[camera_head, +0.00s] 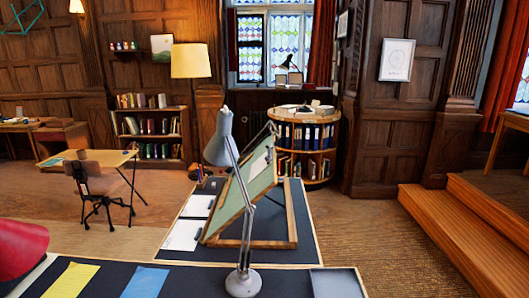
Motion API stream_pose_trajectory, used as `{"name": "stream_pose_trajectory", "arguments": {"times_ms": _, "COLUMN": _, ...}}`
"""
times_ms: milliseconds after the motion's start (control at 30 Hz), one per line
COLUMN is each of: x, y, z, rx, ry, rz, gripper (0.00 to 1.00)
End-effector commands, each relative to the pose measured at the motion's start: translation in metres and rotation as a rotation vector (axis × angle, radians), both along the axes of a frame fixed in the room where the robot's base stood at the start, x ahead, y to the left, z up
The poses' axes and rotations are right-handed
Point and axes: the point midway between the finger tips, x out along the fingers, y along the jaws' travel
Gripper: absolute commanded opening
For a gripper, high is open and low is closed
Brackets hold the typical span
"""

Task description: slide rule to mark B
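I cannot make out a slide rule or any mark labelled B in this view. A green drafting board (236,201) stands steeply tilted on a wooden frame (290,213) on the dark table (270,255). A small pale sheet (259,163) lies on the upper part of the board, with dark items too small to name near it. The grey desk lamp (220,151) in front hides part of the board and frame. My gripper is not in view.
A yellow sheet (73,281), a blue sheet (146,283) and a grey tray (336,283) lie along the near edge. White sheets (184,235) lie left of the board. A red rounded object (20,247) stands at left. Wooden steps (460,240) rise at right; carpet between is clear.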

Motion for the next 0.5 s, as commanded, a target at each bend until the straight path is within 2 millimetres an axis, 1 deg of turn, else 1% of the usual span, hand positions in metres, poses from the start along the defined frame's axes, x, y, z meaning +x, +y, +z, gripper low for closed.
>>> {"name": "stream_pose_trajectory", "arguments": {"times_ms": 33, "x": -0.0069, "y": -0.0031, "z": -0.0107, "rx": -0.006, "ry": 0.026, "rz": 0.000, "gripper": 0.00}}
{"name": "stream_pose_trajectory", "arguments": {"times_ms": 500, "x": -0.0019, "y": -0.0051, "z": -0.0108, "rx": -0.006, "ry": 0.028, "rz": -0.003, "gripper": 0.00}}
